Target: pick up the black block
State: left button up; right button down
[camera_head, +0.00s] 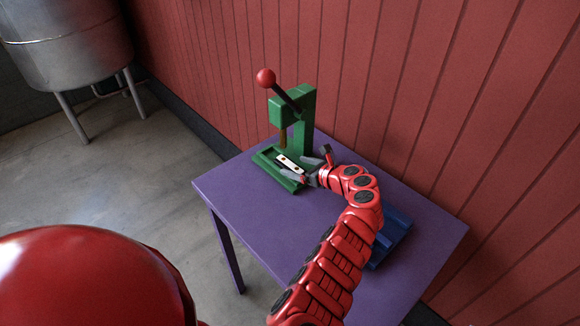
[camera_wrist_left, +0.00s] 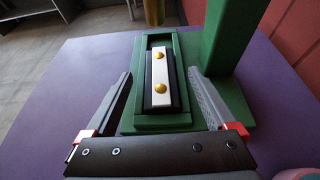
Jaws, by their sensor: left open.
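The black block (camera_wrist_left: 149,82) lies in the recess of a green tray (camera_wrist_left: 154,124) at the foot of a green press. A white strip (camera_wrist_left: 165,73) with two gold round pieces lies along its top. It also shows small in the head view (camera_head: 292,170), under the white strip. My left gripper (camera_wrist_left: 161,74) is open, with one finger on each side of the tray and block, apart from the block. In the head view my left gripper (camera_head: 309,171) is at the tray's right end. My right gripper is not in view.
The green press (camera_head: 304,112), with a red-knobbed lever (camera_head: 265,78), stands on the purple table (camera_head: 235,199). Its post rises close beside my right-hand finger in the wrist view. A blue object (camera_head: 393,238) lies partly behind my arm. The table's left side is clear.

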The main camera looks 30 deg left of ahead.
pick_arm(q)
jog(key=shift+x, duration=1.1)
grip_shut()
